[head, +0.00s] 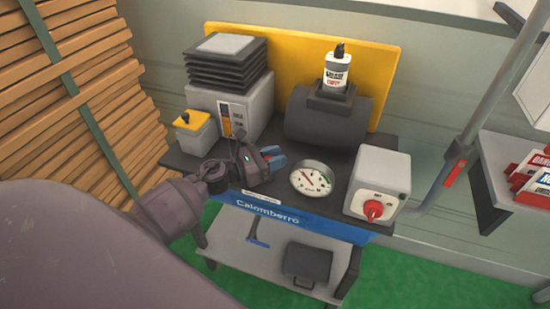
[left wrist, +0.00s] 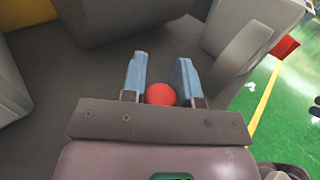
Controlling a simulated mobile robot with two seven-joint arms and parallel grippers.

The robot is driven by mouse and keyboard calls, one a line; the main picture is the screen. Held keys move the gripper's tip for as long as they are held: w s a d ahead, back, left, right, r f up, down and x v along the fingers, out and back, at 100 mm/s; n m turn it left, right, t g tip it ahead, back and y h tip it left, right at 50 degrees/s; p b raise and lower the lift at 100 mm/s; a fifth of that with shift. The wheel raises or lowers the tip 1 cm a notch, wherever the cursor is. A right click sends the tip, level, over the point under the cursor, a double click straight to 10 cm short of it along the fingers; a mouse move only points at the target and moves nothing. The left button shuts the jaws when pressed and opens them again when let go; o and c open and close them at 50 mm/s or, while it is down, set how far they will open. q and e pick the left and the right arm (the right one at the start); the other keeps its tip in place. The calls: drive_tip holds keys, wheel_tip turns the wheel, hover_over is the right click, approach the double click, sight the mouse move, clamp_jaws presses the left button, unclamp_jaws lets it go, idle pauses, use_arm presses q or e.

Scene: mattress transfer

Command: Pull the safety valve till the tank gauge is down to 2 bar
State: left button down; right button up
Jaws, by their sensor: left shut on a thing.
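The round tank gauge (head: 312,179) has a white dial and a red needle that points to the upper left; its numbers are too small to read. The dark tank (head: 330,118) lies behind it on the bench. My left gripper (head: 277,157) is low in front of the tank, left of the gauge, its blue fingers pointing right. In the left wrist view a round red knob (left wrist: 160,94), which looks like the safety valve's, sits between the fingers, and the gripper is shut on it. The fingers hide the knob in the head view. My right gripper is not in view.
A grey box with a red rotary switch (head: 373,209) stands right of the gauge. A grey control box (head: 232,106) with stacked black trays (head: 228,62) stands behind my arm. A bottle (head: 337,70) stands above the tank. A grey pipe (head: 490,95) rises at right.

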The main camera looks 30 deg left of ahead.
use_arm(q)
drive_tip(key=shift+r, duration=0.6)
drive_tip(key=shift+f, duration=0.1)
drive_tip(key=c, duration=0.9)
unclamp_jaws()
drive_tip(key=shift+s+a+f, duration=0.1)
drive_tip(key=shift+s+a, duration=0.2)
drive_tip(key=shift+s, duration=0.2)
drive_tip(key=b+v, duration=0.1)
drive_tip(key=v, duration=0.8)
drive_tip(key=shift+s+a, duration=0.2)
drive_tip(key=shift+s, duration=0.1)
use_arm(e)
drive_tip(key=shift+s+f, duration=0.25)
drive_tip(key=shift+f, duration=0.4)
